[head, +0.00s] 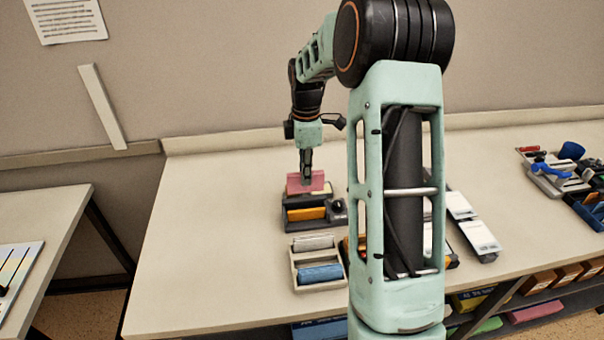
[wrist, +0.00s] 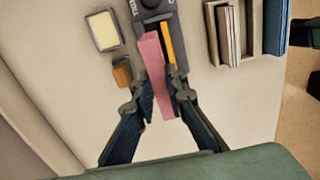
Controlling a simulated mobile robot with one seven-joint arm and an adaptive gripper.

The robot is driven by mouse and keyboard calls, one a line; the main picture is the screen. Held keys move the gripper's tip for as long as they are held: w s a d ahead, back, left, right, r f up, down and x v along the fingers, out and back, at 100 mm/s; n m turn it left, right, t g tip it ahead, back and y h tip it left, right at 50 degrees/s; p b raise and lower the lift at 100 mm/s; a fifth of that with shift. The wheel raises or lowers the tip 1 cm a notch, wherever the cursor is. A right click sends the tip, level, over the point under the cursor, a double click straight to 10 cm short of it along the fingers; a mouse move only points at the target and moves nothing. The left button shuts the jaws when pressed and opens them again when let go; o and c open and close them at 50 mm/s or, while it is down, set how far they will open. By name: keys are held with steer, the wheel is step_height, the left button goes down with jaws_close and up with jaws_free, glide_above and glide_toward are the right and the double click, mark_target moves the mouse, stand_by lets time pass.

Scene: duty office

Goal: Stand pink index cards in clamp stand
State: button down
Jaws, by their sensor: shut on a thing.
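The pink index cards (head: 306,183) stand upright as a thin stack between the fingers of my gripper (head: 306,172). In the wrist view the pink cards (wrist: 153,62) show edge-on as a long strip, with my gripper's fingers (wrist: 162,92) closed on both sides. The dark clamp stand (head: 289,222) is directly below, with an orange card block (head: 306,214) in its front part. The clamp stand also shows in the wrist view (wrist: 152,13), the orange block (wrist: 167,42) beside the pink strip. I cannot tell whether the cards' lower edge touches the stand.
A pale tray (head: 297,275) with a grey and a blue roll stands in front of the stand. White-topped items (head: 480,235) lie to the right, partly behind my arm. A yellow pad (wrist: 103,30) and brown block (wrist: 122,72) sit beside the stand.

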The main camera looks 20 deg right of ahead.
mark_target(305, 190)
steer(key=shift+f+b, duration=3.15)
steer(key=shift+f, duration=1.4)
steer(key=shift+s+f, duration=0.15)
steer(key=shift+f, duration=0.1)
steer(key=shift+s+f, duration=0.15)
steer(key=c, duration=1.8)
jaws_free()
steer(key=shift+f, duration=0.1)
steer(key=shift+c, duration=0.2)
steer(key=shift+w+r+p, duration=0.25)
steer(key=shift+r+p, duration=0.35)
steer(key=shift+r, duration=0.45)
steer(key=shift+r+p, duration=2.65)
steer(key=shift+r, duration=1.1)
steer(key=shift+w, duration=0.1)
